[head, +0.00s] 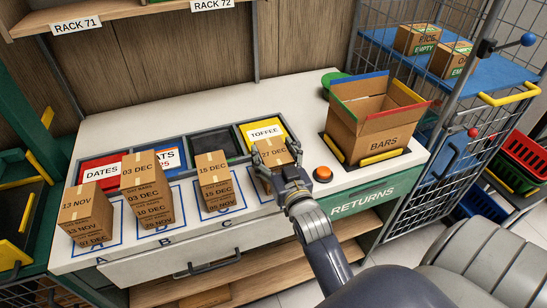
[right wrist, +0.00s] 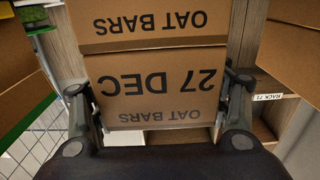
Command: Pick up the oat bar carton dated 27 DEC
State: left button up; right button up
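The oat bar carton dated 27 DEC (head: 272,152) is a brown box at the head of column D, below the yellow TOFFEE label. In the right wrist view the carton (right wrist: 160,85) shows upside down, its "27 DEC" and "OAT BARS" print facing the camera. My right gripper (head: 275,158) is at this carton, with one finger along each side. In the right wrist view its fingers (right wrist: 158,85) lie at or very near the carton's sides; firm contact cannot be told. Another OAT BARS carton (right wrist: 150,22) adjoins it. My left gripper is not in view.
Columns of dated cartons stand at A (head: 86,210), B (head: 146,185) and C (head: 213,180). An open BARS box (head: 375,125) stands right, beside an orange button (head: 323,174). A wire cage trolley (head: 455,130) is farther right. The white counter (head: 130,130) is clear behind the bins.

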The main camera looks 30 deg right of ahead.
aim_at(274, 151)
jog(key=c, duration=0.5)
jog(key=shift+r, duration=0.2)
jog(key=shift+r, duration=0.55)
notch_tip(274, 151, up, 2)
jog(key=shift+r+b, duration=0.25)
jog(key=shift+b, duration=0.1)
jog(key=s+d+r, duration=0.1)
jog(key=s, duration=1.5)
jog(key=shift+d, duration=0.25)
